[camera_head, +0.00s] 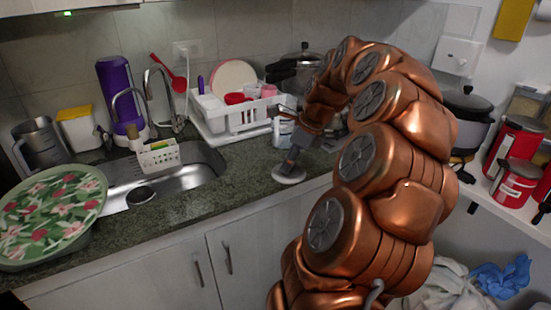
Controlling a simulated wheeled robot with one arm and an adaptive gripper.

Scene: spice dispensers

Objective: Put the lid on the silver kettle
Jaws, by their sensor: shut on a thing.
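My gripper (291,160) points down over the front part of the counter, right of the sink. It is shut on a small round pale silver disc, which looks like the lid (289,175). The lid is close to the countertop near its front edge; I cannot tell if it touches. A silver metal jug-shaped vessel (40,146) stands upright at the far left of the counter, well away from my gripper. It looks like the kettle, and I see no lid on it. The inside of the vessel is hidden.
A sink (165,172) with a white caddy (158,157) lies between. A floral green tray (50,212) sits at front left. A white dish rack (232,115) stands behind my gripper. A purple bottle (120,92) stands behind the sink. Bare counter (220,190) lies left of the lid.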

